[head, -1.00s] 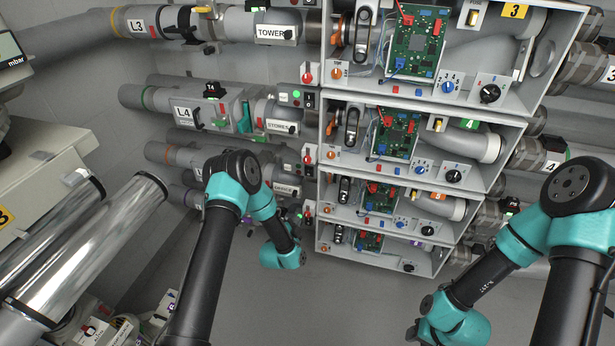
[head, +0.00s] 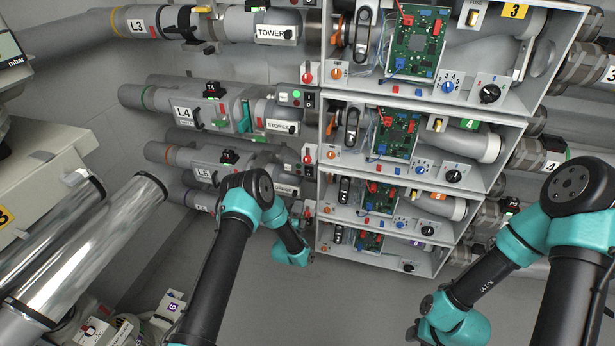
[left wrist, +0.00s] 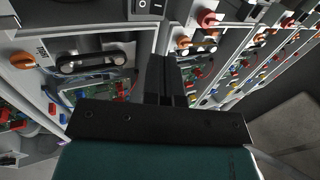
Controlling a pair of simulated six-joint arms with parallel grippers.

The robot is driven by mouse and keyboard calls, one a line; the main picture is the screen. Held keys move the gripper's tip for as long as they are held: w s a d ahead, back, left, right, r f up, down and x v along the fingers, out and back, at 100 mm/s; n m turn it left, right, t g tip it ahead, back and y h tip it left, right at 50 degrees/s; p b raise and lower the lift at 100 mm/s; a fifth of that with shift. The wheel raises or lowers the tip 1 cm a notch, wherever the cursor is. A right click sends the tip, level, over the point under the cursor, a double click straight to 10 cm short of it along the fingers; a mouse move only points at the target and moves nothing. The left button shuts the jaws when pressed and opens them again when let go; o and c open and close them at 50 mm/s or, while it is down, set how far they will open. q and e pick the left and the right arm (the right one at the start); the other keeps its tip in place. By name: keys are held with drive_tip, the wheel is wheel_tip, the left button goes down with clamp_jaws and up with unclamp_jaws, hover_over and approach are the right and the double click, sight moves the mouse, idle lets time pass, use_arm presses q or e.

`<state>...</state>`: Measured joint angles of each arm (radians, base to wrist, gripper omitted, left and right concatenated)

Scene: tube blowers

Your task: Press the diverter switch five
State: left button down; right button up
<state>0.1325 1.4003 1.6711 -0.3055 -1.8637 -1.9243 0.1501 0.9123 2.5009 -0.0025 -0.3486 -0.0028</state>
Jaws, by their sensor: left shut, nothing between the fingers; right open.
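The line marked L5 (head: 204,173) runs behind my left arm in the head view, with a SERVICE label (head: 286,190) at its right end. I cannot tell for certain which switch is diverter switch five. In the left wrist view a black rocker switch (left wrist: 148,8) shows at the top, beyond the fingertips. My left gripper (left wrist: 164,62) is shut and empty, pointing at the panels. In the head view its fingers are mostly hidden by my wrist. My right gripper (head: 412,330) shows only as a dark tip at the bottom edge, open and away from the panels.
Open grey cabinets with green circuit boards (head: 396,134) and knobs stand stacked right of the lines. An orange knob (left wrist: 22,60) and a black lever (left wrist: 90,63) are left of my gripper. The floor between my arms is clear.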

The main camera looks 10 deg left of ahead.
sight(309, 170)
use_arm(q)
drive_tip(key=x, duration=1.3)
drive_tip(key=shift+w+r, duration=0.1)
drive_tip(key=shift+w, duration=0.25)
